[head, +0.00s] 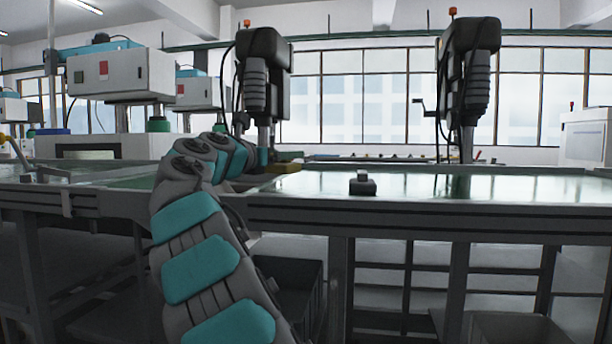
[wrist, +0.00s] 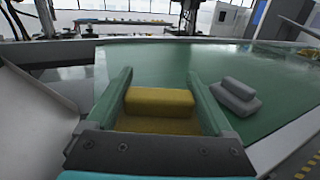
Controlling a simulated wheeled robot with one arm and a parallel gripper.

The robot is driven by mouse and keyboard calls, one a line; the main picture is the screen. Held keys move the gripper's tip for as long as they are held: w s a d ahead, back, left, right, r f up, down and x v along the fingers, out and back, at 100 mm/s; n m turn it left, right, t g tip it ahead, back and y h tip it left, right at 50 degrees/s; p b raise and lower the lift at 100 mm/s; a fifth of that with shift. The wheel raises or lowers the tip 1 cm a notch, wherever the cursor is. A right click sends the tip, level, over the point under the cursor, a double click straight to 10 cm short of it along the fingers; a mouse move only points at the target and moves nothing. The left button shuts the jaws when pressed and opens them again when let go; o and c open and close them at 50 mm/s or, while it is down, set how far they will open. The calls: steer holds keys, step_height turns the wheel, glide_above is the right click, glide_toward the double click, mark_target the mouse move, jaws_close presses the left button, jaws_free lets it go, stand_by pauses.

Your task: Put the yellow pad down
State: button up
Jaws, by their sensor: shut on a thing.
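The yellow pad (wrist: 160,102) sits between the two green fingers of my gripper (wrist: 159,80) in the wrist view. My gripper is shut on it. In the head view, the pad (head: 287,168) shows as a small yellow piece at the end of my arm, by the left part of the green-topped table (head: 480,187). My arm hides much of the gripper there. I cannot tell whether the pad touches the tabletop.
A dark grey block with a raised top (head: 362,185) stands on the table to the right of the pad; it also shows in the wrist view (wrist: 238,96). Two dark machine columns (head: 470,80) rise behind. The green tabletop between pad and block is clear.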

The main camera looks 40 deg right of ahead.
steer(key=d, duration=0.6)
steer(key=shift+s+d+f+b, duration=0.1)
steer(key=shift+d+f+b, duration=0.2)
steer(key=shift+d+b, duration=0.05)
steer(key=f+b, duration=0.2)
steer(key=f, duration=0.1)
steer(key=shift+d, duration=0.4)
steer(key=shift+f, duration=0.3)
steer(key=o, duration=1.4)
steer(key=shift+f, duration=0.1)
